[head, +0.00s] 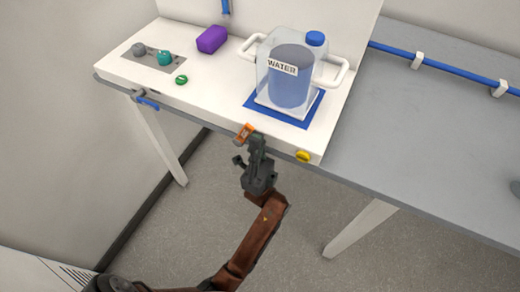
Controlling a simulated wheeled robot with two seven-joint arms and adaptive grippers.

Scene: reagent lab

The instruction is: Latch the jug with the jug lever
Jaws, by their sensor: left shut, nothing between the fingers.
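The clear jug (288,84) labelled "WATER" holds blue liquid and has a blue cap (316,38). It stands upright on a blue mat (306,119), with a white handle on either side. A small orange lever (244,132) is at the bench's front edge, below and left of the jug; I take it for the jug lever. My left gripper (256,143) is shut and empty, right beside the orange lever at the front edge. I cannot tell whether they touch. Whether the jug is latched does not show. My right gripper is not in view.
On the white bench (215,82) are a purple block (212,39), a green knob (181,80) and a grey panel (152,59) with two knobs. A blue lever (147,103) and a yellow knob (303,156) sit along the front edge. A grey counter (440,130) adjoins at right.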

